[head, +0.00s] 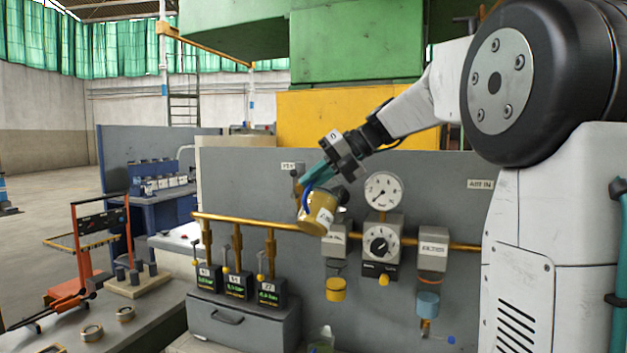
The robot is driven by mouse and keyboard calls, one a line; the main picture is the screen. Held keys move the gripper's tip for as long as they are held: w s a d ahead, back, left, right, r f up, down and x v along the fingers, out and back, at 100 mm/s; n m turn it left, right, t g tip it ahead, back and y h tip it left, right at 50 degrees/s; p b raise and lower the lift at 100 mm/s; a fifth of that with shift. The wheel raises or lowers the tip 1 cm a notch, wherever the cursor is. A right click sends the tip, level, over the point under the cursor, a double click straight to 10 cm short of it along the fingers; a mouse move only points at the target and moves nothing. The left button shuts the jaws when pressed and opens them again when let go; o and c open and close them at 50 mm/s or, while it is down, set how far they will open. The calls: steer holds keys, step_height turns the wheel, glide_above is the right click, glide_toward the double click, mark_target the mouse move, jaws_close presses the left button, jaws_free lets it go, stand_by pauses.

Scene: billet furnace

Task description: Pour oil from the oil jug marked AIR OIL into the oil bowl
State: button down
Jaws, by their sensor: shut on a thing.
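My gripper (312,180), with teal fingers, is shut on the blue handle of a yellow jug (318,214). The jug is tilted and has a white label, too small to read. It is held in front of the grey panel, above and left of a yellow bowl (337,291). That bowl sits under a labelled block (335,240) on the brass pipe and looks like the oil bowl. The block's label is unreadable. Whether oil is flowing, and the inside of the bowl, cannot be seen.
A pressure gauge (383,190), a dial regulator (380,243) and a FILTER unit (432,249) with a blue bowl (428,304) are right of the jug. The brass pipe (250,222) and valves are left. A bench (150,315) with rings is lower left.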

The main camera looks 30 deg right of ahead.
steer(key=shift+r, duration=0.1)
steer(key=shift+w+d+r+m+y, duration=0.2)
steer(key=shift+d+r+y, duration=0.1)
steer(key=shift+r+y, duration=0.1)
steer(key=shift+w+d+r+m+y, duration=0.1)
steer(key=shift+d+r+m+y, duration=0.1)
steer(key=shift+d+r+y, duration=0.15)
steer(key=shift+w+d+r+m+g+y, duration=0.2)
steer(key=shift+d+r+y, duration=0.1)
steer(key=shift+r, duration=0.15)
steer(key=shift+w+d+r+m+g+y, duration=0.1)
steer(key=shift+d+r+m+y, duration=0.15)
steer(key=shift+r, duration=0.2)
stand_by(6.2)
